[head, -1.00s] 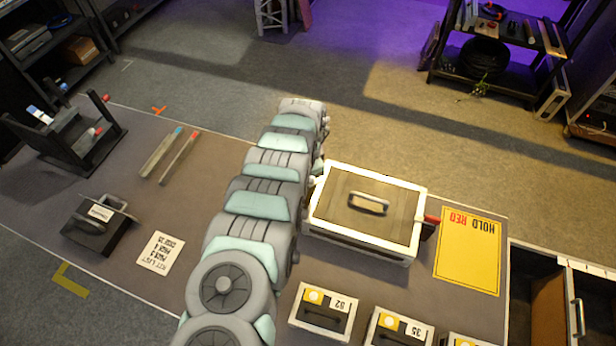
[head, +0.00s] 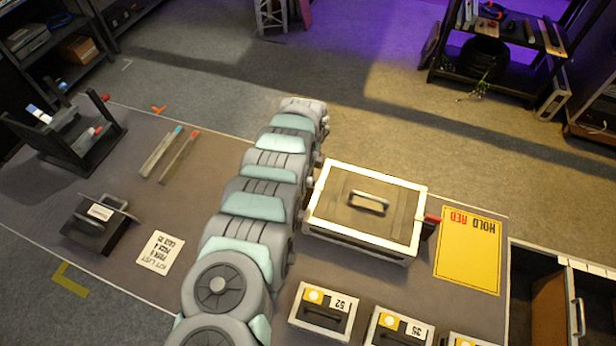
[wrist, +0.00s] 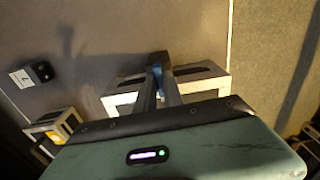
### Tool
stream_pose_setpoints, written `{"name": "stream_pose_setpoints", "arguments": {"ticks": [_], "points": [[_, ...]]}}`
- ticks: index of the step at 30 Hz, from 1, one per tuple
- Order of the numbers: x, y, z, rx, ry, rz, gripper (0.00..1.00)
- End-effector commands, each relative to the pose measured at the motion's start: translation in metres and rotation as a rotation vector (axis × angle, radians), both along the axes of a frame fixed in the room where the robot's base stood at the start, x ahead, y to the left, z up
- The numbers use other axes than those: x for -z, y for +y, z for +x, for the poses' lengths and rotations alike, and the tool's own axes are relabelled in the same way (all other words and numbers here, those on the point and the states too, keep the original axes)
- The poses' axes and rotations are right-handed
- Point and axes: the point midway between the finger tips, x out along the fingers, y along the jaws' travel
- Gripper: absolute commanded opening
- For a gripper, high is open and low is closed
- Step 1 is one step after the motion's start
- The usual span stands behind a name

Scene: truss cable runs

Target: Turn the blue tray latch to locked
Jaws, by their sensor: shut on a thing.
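A white-rimmed case (head: 407,258) with a grey-brown lid and a handle (head: 369,203) on top stands on the table, right of my arm. In the wrist view, pale frame parts (wrist: 203,74) of what looks like this case show on both sides of my gripper. My gripper (wrist: 160,82) points at its near edge and is shut on a dark blue piece (wrist: 157,62), apparently the latch. Its exact angle is hard to tell. In the head view my arm hides the gripper and the blue latch. A red part (head: 432,219) sticks out at the case's right side.
A yellow "HOLD RED" sheet (head: 468,258) lies right of the case. Several labelled boxes (head: 323,311) line the front. A black handled block (head: 98,226), a kit list (head: 161,254) and two rods (head: 170,156) lie left of my arm, where some table is clear.

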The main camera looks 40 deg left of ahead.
Motion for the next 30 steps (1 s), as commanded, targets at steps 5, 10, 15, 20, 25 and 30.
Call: {"name": "stream_pose_setpoints", "arguments": {"ticks": [5, 10, 15, 20, 25, 30], "points": [[0.0010, -0.0004, 0.0000, 0.039, 0.000, -0.001, 0.00], [0.0010, -0.0005, 0.0001, 0.053, 0.000, -0.001, 0.00], [0.0009, -0.0004, 0.0001, 0.054, 0.000, 0.000, 0.00], [0.0009, -0.0004, 0.0001, 0.054, 0.000, 0.000, 0.13], [0.0006, -0.0003, 0.0001, 0.053, 0.000, 0.000, 0.27], [0.0004, -0.0002, 0.0001, 0.052, 0.000, 0.000, 0.34]]}}
